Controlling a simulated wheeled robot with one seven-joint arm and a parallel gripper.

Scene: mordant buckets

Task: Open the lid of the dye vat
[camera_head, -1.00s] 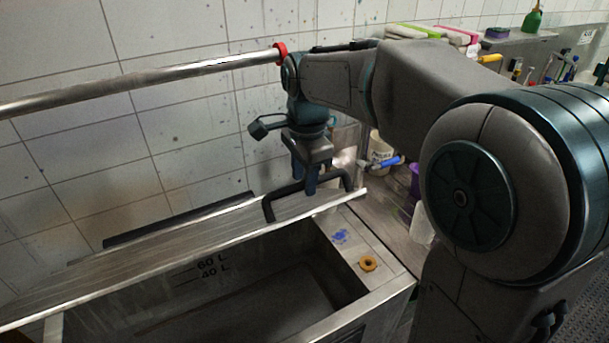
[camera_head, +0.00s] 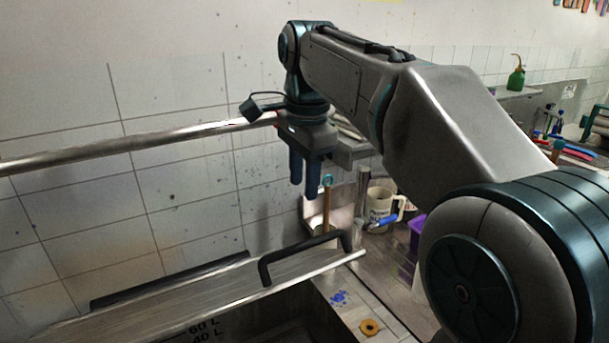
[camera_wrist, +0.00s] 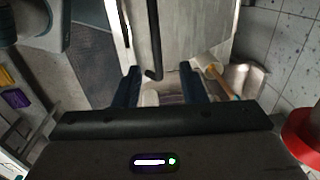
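The dye vat (camera_head: 352,312) is at the bottom of the head view, cut off by the frame. Its steel lid (camera_head: 185,293) is raised and tilted back toward the wall, and the vat's inner wall with litre marks shows below it. The lid's black handle (camera_head: 305,250) is near the right end. My gripper (camera_head: 304,192) hangs above the handle, fingers down, apart from it. In the wrist view my gripper (camera_wrist: 160,80) has its fingers spread with nothing held, and the handle (camera_wrist: 154,45) and lid (camera_wrist: 190,35) lie beyond them.
A steel rail (camera_head: 120,147) runs along the tiled wall behind my gripper. A white jug (camera_head: 381,205) and a purple container (camera_head: 417,232) stand on the counter to the right.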

